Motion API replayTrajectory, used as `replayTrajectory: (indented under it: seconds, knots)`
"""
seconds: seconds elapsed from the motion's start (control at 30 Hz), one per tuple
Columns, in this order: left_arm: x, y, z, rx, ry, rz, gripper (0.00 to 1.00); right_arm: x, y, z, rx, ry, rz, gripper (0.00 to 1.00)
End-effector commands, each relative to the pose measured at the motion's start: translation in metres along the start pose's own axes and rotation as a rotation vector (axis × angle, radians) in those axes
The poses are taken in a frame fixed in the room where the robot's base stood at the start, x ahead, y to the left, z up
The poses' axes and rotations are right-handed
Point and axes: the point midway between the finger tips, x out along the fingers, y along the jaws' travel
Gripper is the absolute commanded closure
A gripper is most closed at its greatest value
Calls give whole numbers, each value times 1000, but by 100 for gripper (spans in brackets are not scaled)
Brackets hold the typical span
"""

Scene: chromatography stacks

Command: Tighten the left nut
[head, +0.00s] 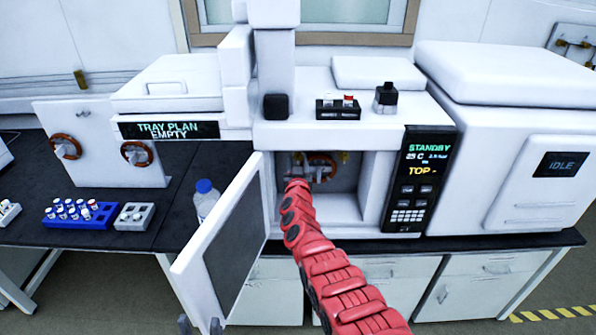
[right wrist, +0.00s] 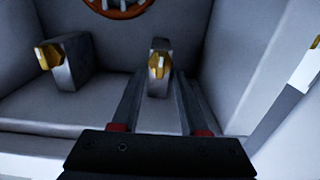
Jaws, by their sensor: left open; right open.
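The open oven compartment (head: 345,205) holds small brass nuts near its back, one left (head: 299,157) and one right (head: 343,157) of an orange coil (head: 322,168). In the right wrist view, a left brass nut (right wrist: 48,56) sits on a grey block, left of my fingers. A middle brass nut (right wrist: 157,65) on another grey block appears between the fingertips of my open right gripper (right wrist: 158,78); contact is unclear. My red right arm covers much of the compartment in the head view. My left gripper (head: 200,326) shows only its open fingertips at the bottom edge.
The oven door (head: 228,235) swings open toward me, left of my right arm. A capped bottle (head: 205,200), a blue vial rack (head: 80,221) and a grey rack (head: 134,216) stand on the bench to the left. The control panel (head: 420,180) reads STANDBY.

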Motion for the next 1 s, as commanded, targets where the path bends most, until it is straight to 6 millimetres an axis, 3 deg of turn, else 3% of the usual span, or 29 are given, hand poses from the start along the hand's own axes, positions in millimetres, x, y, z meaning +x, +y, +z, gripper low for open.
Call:
replayTrajectory:
  seconds: [0.1, 0.47, 0.7, 1.0]
  knots:
    - [-12, 1, 2, 0, 0, 0, 50, 4, 0, 3, 0, 0, 0, 56]
    - [-12, 1, 2, 0, 0, 0, 50, 6, 0, -1, 0, 0, 0, 56]
    - [-12, 1, 2, 0, 0, 0, 50, 6, 0, -1, 0, 0, 0, 98]
    - [-12, 1, 2, 0, 0, 0, 50, 6, 0, -1, 0, 0, 0, 100]
